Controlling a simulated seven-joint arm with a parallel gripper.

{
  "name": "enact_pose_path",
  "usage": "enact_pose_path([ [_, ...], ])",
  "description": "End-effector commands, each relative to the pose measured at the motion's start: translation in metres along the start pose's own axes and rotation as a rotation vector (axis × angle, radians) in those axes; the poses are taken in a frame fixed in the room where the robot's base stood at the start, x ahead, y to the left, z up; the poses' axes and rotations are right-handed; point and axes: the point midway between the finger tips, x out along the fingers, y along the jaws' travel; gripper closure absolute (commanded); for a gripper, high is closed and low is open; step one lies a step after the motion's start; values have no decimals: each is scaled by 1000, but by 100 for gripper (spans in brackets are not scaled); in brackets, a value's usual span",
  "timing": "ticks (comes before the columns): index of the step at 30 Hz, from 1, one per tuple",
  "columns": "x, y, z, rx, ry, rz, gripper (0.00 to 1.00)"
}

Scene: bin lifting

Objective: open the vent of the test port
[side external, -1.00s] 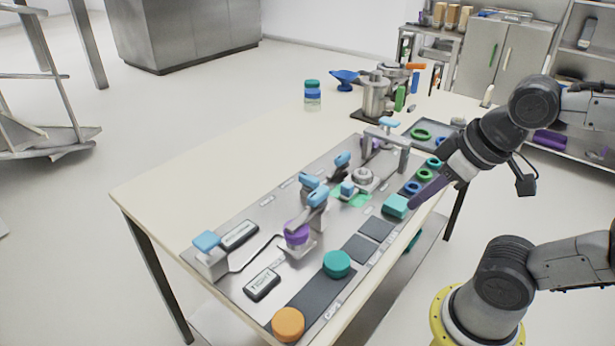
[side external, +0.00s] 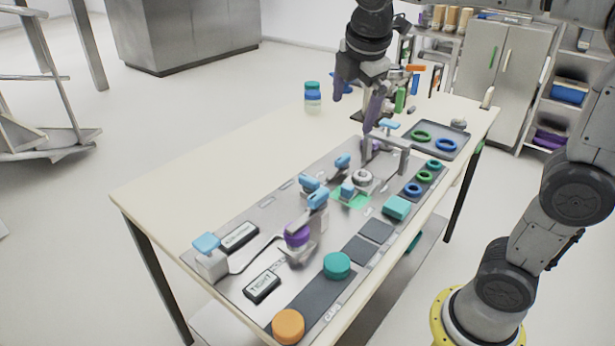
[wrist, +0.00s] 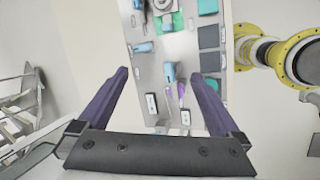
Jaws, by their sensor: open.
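A grey panel (side external: 225,262) on the table carries several blue-handled fittings. A small grey round fitting (side external: 362,178) and a blue block (side external: 347,190) sit at a bright green pad (side external: 352,202). Nearer are blue lever handles (side external: 318,198) above a purple round part (side external: 297,235). I cannot tell which fitting is the test port's vent. My gripper (side external: 356,103) is open and empty, above the panel's far end near the grey bridge (side external: 404,160). The wrist view shows the two purple fingers (wrist: 160,76) spread, with the panel and a blue handle (wrist: 168,72) below.
A teal block (side external: 397,207), a teal cap (side external: 337,264) and an orange cap (side external: 288,324) lie along the panel's right side. A tray (side external: 462,137) holds rings. A blue-labelled jar (side external: 312,98) stands at the back. The table's left part (side external: 200,180) is clear.

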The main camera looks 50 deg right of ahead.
Motion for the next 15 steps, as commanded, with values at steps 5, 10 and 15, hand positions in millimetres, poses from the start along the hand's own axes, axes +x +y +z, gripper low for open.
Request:
enact_pose_path([
  [5,41,54,-22,-201,-78,-77,0],
  [10,91,87,-45,-303,-130,-151,0],
  [15,134,96,-64,-337,-152,-210,0],
])
